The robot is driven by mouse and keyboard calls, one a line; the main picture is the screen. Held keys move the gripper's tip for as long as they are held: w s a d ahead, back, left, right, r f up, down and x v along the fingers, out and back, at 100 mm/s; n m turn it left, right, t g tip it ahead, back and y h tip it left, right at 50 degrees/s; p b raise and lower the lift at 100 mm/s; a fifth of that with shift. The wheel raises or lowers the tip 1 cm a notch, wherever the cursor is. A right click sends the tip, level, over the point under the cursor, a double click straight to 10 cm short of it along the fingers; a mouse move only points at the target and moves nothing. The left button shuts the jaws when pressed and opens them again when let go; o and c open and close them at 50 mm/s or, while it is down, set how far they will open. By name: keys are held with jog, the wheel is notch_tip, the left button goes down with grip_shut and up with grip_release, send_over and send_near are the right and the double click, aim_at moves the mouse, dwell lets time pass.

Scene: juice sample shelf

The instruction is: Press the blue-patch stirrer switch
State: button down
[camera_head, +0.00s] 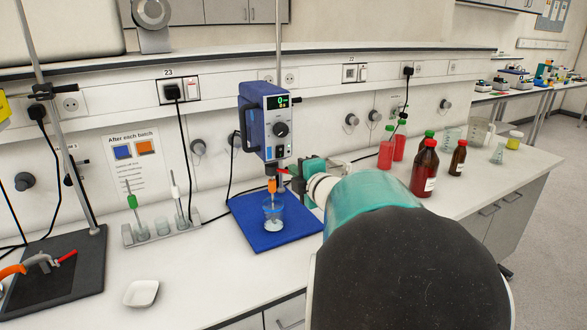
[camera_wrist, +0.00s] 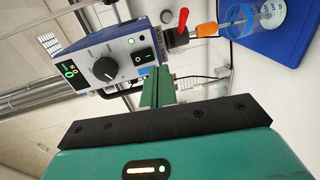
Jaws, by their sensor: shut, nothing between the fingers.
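The stirrer (camera_head: 262,118) is a blue box on a stand, with a lit green display, a black knob and a switch on its front. The switch (camera_wrist: 142,57) is a black rocker with white marks, below the knob (camera_wrist: 105,69) on the panel; it shows small in the head view (camera_head: 280,151). My gripper (camera_wrist: 157,86) is shut and empty, its teal fingertips close to the rocker in the wrist view; I cannot tell whether they touch. In the head view my gripper (camera_head: 287,173) is just below the stirrer's front, partly hidden by my arm.
Below the stirrer, an orange-topped shaft (camera_head: 272,185) stands in a beaker (camera_head: 273,212) on a blue mat (camera_head: 250,238). A red lever (camera_wrist: 182,22) sticks out near my fingers. Brown bottles (camera_head: 425,168) stand right. A wall sign (camera_head: 137,165) shows blue and orange patches.

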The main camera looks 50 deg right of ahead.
jog(key=f+v, duration=0.1)
jog(key=v, duration=0.7)
jog(key=shift+f, duration=0.4)
jog(key=shift+s, duration=0.1)
jog(key=w+a+f+m+g, duration=0.15)
jog(key=a+m+g, duration=0.25)
jog(key=a+m, duration=0.85)
jog(key=s+a+f+g+y, duration=0.1)
jog(key=s+a+f+g, duration=0.1)
jog(key=a, duration=0.5)
jog(key=s+a+f+m+g+y, duration=0.1)
jog(key=s+a+f+g+y, duration=0.1)
jog(key=s+a, duration=0.2)
jog(key=s+a+f+m+g+y, duration=0.1)
jog(key=s+a, duration=0.3)
jog(key=a, duration=0.7)
jog(key=shift+f+g+y, duration=0.6)
jog(key=shift+f, duration=0.05)
